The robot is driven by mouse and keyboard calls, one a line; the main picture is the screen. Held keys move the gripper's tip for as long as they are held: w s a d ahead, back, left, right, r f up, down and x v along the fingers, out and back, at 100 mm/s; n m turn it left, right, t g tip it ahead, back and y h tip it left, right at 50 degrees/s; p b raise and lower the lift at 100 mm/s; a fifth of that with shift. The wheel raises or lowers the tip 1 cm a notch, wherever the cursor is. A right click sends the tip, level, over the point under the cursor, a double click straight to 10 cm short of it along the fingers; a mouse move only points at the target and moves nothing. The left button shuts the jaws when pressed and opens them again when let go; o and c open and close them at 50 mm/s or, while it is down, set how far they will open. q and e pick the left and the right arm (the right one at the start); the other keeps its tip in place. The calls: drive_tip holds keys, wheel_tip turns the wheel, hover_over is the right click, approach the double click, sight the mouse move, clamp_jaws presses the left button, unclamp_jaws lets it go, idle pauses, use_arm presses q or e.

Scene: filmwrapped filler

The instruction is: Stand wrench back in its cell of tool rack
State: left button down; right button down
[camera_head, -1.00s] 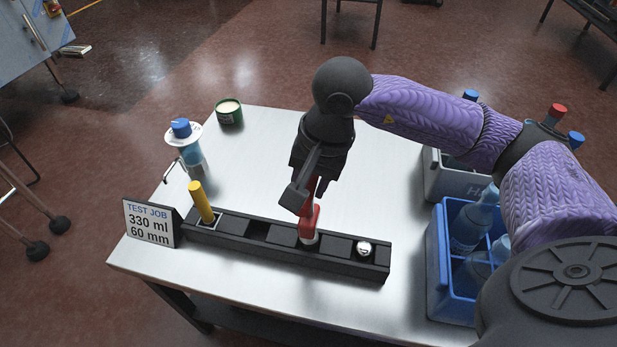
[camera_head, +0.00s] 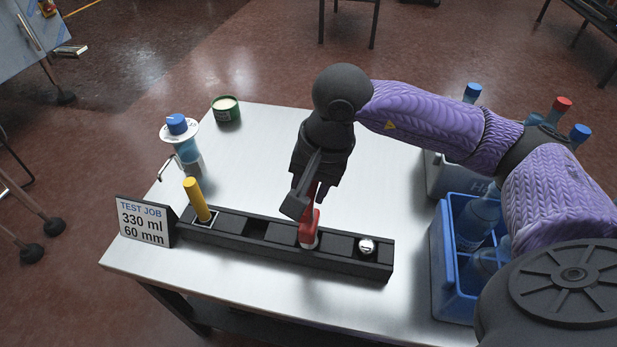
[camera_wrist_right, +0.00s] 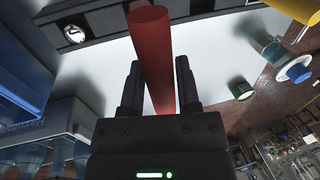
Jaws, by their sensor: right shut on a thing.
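The wrench, seen as a red handle with a pale lower end (camera_head: 309,232), is at the black tool rack (camera_head: 342,261), right of its middle. Its lower end meets the rack's top at a cell; I cannot tell how deep it sits. My right gripper (camera_head: 307,197) comes down from above and is shut on the red handle, hiding its upper part. In the right wrist view the red handle (camera_wrist_right: 152,50) runs between the two fingers of the right gripper (camera_wrist_right: 159,78). My left gripper is not in view.
The rack also holds a yellow-handled tool (camera_head: 196,200) and a silver round-topped piece (camera_head: 366,246); one cell between looks empty. A sign (camera_head: 143,222) stands at its left end. A blue-capped bottle (camera_head: 184,150), green tin (camera_head: 226,110) and blue crate (camera_head: 447,285) stand around.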

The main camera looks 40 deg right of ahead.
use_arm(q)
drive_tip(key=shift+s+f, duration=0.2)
use_arm(e)
drive_tip(key=shift+f, duration=0.3)
drive_tip(key=shift+f+b, duration=0.1)
drive_tip(key=shift+b, duration=0.2)
drive_tip(key=shift+c, duration=1.2)
unclamp_jaws()
use_arm(q)
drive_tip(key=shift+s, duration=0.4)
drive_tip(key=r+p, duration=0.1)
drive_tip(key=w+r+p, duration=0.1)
drive_tip(key=p, duration=0.1)
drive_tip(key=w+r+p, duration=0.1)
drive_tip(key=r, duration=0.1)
use_arm(e)
drive_tip(key=v, duration=1)
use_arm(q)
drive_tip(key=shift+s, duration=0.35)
